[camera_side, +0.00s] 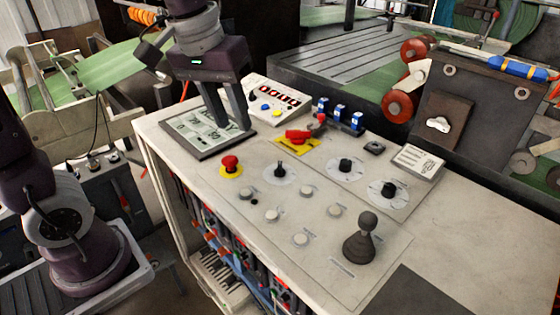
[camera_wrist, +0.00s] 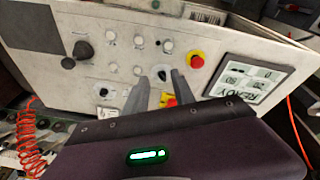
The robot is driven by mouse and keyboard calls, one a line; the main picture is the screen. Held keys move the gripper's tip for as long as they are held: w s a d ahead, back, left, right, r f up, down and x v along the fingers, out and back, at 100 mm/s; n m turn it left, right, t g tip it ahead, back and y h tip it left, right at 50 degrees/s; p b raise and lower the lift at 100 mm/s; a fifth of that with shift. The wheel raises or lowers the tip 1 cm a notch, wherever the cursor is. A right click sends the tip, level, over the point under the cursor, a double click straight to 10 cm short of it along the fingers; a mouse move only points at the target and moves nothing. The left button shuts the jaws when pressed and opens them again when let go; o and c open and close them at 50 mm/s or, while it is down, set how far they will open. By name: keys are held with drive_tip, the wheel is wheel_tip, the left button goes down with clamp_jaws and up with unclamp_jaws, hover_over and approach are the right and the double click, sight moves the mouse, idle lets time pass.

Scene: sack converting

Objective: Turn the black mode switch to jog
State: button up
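Three black rotary knobs on pale round dials show in the side view: one (camera_side: 280,170) right of the red stop button, one (camera_side: 345,165) farther right, and one (camera_side: 388,188) near the right edge of the panel. I cannot tell which is the mode switch or read its labels. My gripper (camera_side: 232,132) is open and empty, pointing down in front of the display, behind and left of the knobs.
A red stop button (camera_side: 230,163) on a yellow base and a red handle (camera_side: 299,135) on a yellow plate stand near the knobs. A black joystick (camera_side: 362,240) rises at the front right. A tilted display (camera_side: 205,139) lies by my gripper. Several pale buttons fill the panel's front.

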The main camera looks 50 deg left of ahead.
sight(280, 165)
drive_tip(key=w+f+n+g, duration=0.1)
drive_tip(key=w+f, duration=0.2)
drive_tip(key=w, duration=0.1)
drive_tip(key=w+a+f+n+g, duration=0.1)
drive_tip(key=w+f, duration=0.2)
drive_tip(key=w, duration=0.1)
drive_tip(key=w+f+n, duration=0.2)
drive_tip(key=w+f, duration=0.2)
drive_tip(key=shift+w+a+g, duration=0.25)
drive_tip(key=shift+a+g, duration=0.15)
wheel_tip(280, 165, down, 7)
drive_tip(key=shift+w+f, duration=0.15)
drive_tip(key=shift+f, duration=0.05)
drive_tip(key=shift+c, duration=0.2)
clamp_jaws()
